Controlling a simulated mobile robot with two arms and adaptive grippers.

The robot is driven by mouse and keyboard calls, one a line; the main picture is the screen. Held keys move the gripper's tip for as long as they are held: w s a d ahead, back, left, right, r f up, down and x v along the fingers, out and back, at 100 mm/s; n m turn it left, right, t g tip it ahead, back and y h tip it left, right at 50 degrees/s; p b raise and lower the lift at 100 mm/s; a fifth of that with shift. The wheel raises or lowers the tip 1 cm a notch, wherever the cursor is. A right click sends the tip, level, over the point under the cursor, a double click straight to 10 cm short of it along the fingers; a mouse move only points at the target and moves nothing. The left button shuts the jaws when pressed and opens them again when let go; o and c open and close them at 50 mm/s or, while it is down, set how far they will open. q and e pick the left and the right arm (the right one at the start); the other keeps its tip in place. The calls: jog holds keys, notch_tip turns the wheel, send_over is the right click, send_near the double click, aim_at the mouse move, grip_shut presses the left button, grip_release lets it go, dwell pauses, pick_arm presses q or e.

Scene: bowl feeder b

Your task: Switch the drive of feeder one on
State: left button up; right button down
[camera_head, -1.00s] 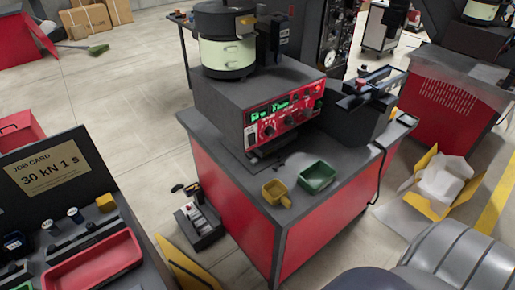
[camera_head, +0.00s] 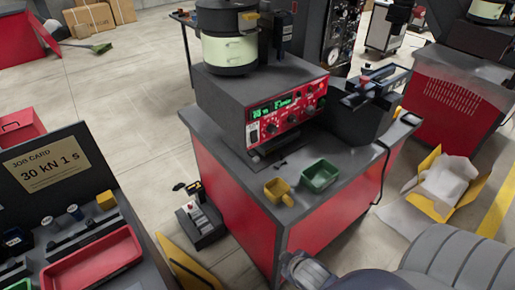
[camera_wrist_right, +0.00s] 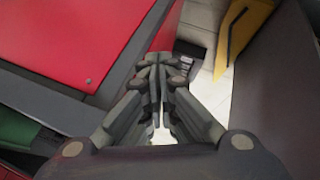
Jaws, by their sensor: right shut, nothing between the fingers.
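A bowl feeder (camera_head: 228,50) stands on a dark grey drive box on the red cabinet in the head view. The box has a red control panel (camera_head: 290,120) with a lit green display (camera_head: 271,107), several knobs and a dark switch-like part (camera_head: 254,134) at its left; the switch's position is too small to tell. My right gripper (camera_wrist_right: 158,62) is shut and empty in the right wrist view, beside the red cabinet wall (camera_wrist_right: 75,35), apart from the panel. A grey part of my arm shows at the bottom of the head view. My left gripper is not in view.
A green bin (camera_head: 320,174) and a yellow scoop (camera_head: 279,191) lie on the cabinet top (camera_head: 245,187) before the panel. A floor box with switches (camera_head: 201,222) stands left of the cabinet. A red tray (camera_head: 95,262) is on the bench at lower left.

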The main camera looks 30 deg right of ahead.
jog(key=w+d+r+n+t+y, duration=0.1)
jog(key=w+d+r+n+t, duration=0.1)
jog(key=r, duration=0.6)
jog(key=w+d+r+n+t+y, duration=0.1)
jog(key=w+d+r+n+t, duration=0.1)
jog(key=w+r+n+t, duration=0.3)
jog(key=w+d+r+n+t+y, duration=0.1)
jog(key=w+d+r+n+t, duration=0.2)
jog(key=r, duration=0.9)
jog(key=shift+w+r+n+y, duration=0.2)
jog(key=shift+w+n+y, duration=0.2)
jog(key=shift+w+n, duration=1.65)
jog(key=shift+s+n, duration=0.55)
jog(key=shift+s, duration=0.05)
jog(key=shift+w, duration=0.1)
